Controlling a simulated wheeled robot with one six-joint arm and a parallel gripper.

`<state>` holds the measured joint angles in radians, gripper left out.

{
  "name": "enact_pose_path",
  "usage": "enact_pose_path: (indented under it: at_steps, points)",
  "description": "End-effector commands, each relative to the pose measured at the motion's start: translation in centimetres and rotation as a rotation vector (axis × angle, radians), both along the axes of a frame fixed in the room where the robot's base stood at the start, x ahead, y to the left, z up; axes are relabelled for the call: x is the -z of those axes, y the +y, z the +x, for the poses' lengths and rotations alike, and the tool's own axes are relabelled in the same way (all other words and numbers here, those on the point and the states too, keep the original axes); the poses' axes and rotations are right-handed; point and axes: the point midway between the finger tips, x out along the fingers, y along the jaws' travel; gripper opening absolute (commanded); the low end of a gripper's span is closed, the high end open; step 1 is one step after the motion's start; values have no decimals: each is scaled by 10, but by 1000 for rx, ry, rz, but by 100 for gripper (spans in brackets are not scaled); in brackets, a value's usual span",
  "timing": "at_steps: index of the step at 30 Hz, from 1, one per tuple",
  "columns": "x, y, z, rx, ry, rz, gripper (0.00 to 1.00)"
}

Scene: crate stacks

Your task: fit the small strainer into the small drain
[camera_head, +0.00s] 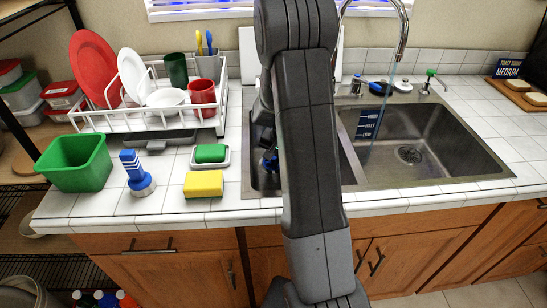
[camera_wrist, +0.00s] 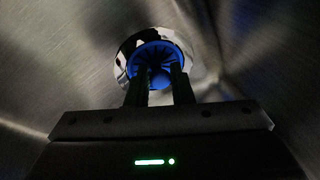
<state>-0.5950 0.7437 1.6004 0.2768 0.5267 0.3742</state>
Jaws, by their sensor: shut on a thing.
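The small blue strainer (camera_wrist: 150,54) shows in the wrist view between and beyond the fingers of my gripper (camera_wrist: 160,78), which is shut on it. The shiny small drain (camera_wrist: 121,62) rings the strainer, with more of its metal showing on the left. I cannot tell whether the strainer is seated or just above the drain. In the head view, my arm reaches into the left sink basin (camera_head: 348,166) and hides its drain; a bit of blue (camera_head: 268,162) shows beside it.
The right basin (camera_head: 440,128) has an open drain (camera_head: 409,154), with water running from the faucet (camera_head: 401,40). A blue-handled piece (camera_head: 135,172), a green bin (camera_head: 75,165), a yellow sponge (camera_head: 203,184) and a dish rack (camera_head: 150,122) stand left on the counter.

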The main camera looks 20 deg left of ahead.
Motion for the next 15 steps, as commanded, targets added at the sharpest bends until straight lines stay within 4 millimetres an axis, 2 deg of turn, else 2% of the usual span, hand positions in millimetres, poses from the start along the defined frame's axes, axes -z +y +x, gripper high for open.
enact_pose_path:
  at_steps: [1,4,15]
  points:
    - [0,0,0,0,0,0,26]
    - [0,0,0,0,0,0,46]
    - [-5,-2,-1,1,1,0,46]
